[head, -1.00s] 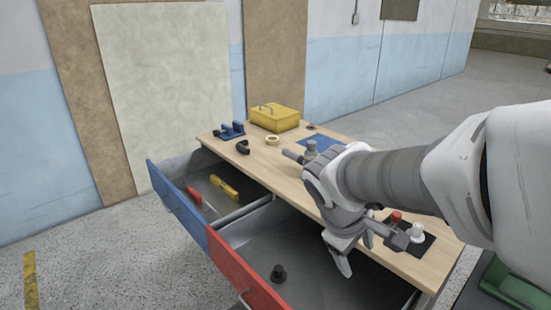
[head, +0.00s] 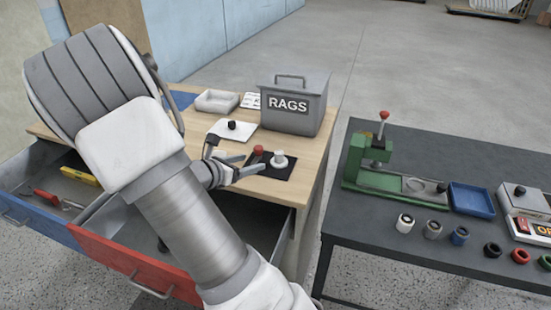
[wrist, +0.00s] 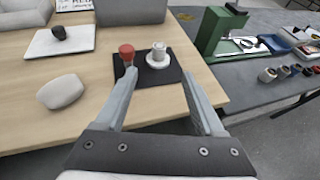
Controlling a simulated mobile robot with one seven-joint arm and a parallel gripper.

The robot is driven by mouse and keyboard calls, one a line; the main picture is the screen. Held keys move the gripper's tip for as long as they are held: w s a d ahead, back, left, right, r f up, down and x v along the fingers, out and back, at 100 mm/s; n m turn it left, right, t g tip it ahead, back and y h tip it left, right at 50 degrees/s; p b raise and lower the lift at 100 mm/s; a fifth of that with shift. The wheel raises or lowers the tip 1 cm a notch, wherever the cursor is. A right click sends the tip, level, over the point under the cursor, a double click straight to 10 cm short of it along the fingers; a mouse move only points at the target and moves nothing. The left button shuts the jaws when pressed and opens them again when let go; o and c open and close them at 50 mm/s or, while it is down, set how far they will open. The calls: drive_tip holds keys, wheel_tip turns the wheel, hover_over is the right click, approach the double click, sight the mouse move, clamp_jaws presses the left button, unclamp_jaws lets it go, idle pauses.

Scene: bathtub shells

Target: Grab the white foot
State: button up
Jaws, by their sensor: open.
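The white foot (head: 280,160), a short white post on a wide round base, stands upright on a black mat (head: 272,173) near the workbench's right edge. In the wrist view the white foot (wrist: 158,56) is ahead of the space between my fingertips. A red-topped piece (head: 258,152) stands to its left on the same mat; in the wrist view this red-topped piece (wrist: 127,56) is just beyond the left fingertip. My gripper (head: 252,164) is open and empty, just left of the white foot; it also shows in the wrist view (wrist: 158,76).
A grey RAGS box (head: 293,105) stands behind the mat. A white board with a black knob (head: 232,130) is to the left. A dark table (head: 380,262) at right holds a green press (head: 365,160) and several small rings. Open drawers (head: 135,262) lie below my arm.

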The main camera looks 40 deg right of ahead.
sight(276, 155)
drive_tip(key=b+x, duration=0.1)
drive_tip(key=x, duration=1)
drive_tip(key=shift+s+f, duration=0.1)
drive_tip(key=x, duration=0.5)
drive_tip(key=shift+f, duration=0.15)
drive_tip(key=shift+c, duration=0.2)
clamp_jaws()
